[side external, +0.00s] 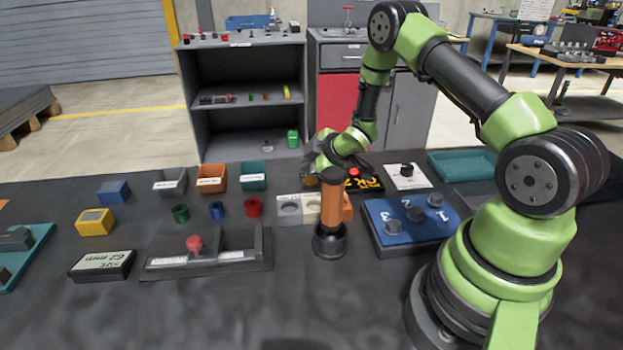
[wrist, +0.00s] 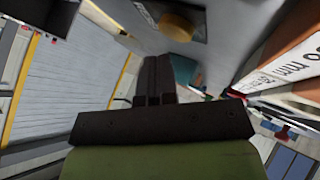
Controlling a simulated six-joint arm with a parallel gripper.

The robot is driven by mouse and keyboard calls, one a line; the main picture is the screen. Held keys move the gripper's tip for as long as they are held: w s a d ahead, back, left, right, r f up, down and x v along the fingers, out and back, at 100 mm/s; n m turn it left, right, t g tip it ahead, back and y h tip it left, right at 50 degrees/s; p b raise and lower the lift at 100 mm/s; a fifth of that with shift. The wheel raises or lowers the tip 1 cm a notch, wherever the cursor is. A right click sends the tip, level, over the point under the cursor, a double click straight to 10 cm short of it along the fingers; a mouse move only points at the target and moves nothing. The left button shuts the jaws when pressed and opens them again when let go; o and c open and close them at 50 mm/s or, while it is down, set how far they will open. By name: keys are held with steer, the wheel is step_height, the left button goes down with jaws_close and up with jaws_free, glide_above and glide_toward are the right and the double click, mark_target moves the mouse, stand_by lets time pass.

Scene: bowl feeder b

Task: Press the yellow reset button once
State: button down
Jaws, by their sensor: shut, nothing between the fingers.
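The yellow button (wrist: 176,26) is a round cap on a grey panel (wrist: 138,30) at the top of the wrist view. In the side view a small dull yellow patch (side external: 312,181) shows just below my gripper and is probably the same button, partly hidden. My gripper (side external: 318,170) is low over the back middle of the table. Its dark fingers (wrist: 155,62) are shut together and empty. In the wrist view their tips appear a little short of the button, with a gap visible; I cannot tell the exact height.
An upright orange-and-black cylinder (side external: 333,215) stands in front of my gripper. A red button (side external: 354,172) is just right of it. A blue numbered plate (side external: 395,238) lies front right. Small bins (side external: 211,179) and coloured rings (side external: 217,210) are left.

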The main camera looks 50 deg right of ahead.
mark_target(311, 180)
steer(key=shift+f, duration=0.1)
steer(key=shift+f, duration=0.3)
steer(key=shift+f, duration=0.45)
stand_by(0.8)
steer(key=shift+r, duration=0.85)
steer(key=shift+r, duration=0.15)
steer(key=shift+r, duration=2.4)
